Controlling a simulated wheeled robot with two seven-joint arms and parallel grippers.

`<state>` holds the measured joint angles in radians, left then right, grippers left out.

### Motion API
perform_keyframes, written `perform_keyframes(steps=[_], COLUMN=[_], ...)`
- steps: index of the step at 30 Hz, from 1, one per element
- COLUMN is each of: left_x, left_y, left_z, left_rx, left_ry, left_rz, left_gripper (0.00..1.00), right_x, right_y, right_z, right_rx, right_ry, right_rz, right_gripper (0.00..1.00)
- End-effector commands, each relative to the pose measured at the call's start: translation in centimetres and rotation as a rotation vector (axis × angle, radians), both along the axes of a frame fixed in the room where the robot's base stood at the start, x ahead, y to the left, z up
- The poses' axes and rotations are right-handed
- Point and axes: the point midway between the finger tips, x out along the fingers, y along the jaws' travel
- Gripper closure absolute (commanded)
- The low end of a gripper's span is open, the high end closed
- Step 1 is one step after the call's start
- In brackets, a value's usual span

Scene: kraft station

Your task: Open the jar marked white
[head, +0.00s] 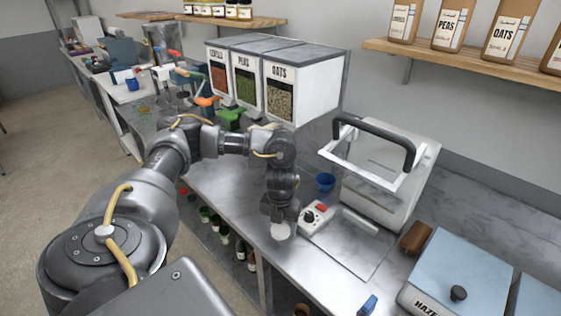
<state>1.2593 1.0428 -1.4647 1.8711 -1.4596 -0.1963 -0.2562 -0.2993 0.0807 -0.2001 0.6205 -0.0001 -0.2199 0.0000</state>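My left arm reaches in from the left, and its gripper (281,215) points down over the front part of the metal counter. A small pale, rounded thing (281,231) shows right at the gripper's lower end. I cannot tell whether it is a jar lid or part of the gripper, nor whether the fingers are open or shut. Several small dark jars (222,233) stand below the counter's front edge. No label reading white is legible on them. My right gripper is not in view.
A small device with a red button and black knob (316,217) sits just right of the gripper. Behind it are a blue cup (325,182) and a white machine with a black handle (385,180). Dispensers (316,88) stand at the back. A blue-lidded bin (460,270) is at right.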

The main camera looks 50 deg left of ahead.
Motion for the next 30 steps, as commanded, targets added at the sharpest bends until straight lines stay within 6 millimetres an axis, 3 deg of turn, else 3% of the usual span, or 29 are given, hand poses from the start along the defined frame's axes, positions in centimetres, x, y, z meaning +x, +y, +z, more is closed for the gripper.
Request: perform_keyframes(steps=[7,21,30], left_x=[0.1,0.2,0.1], left_y=[0.0,0.0,0.0], left_z=[1.2,9.7,12.2], left_rx=[0.000,0.001,0.000], left_ry=[-0.004,-0.005,-0.002], left_rz=[-0.001,-0.002,-0.001], left_gripper=[0.39,0.39,0.39], right_x=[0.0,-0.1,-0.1], right_y=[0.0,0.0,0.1], right_z=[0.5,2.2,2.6], right_rx=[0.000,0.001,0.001], right_ry=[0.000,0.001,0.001], right_rz=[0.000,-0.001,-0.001], right_gripper=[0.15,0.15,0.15])
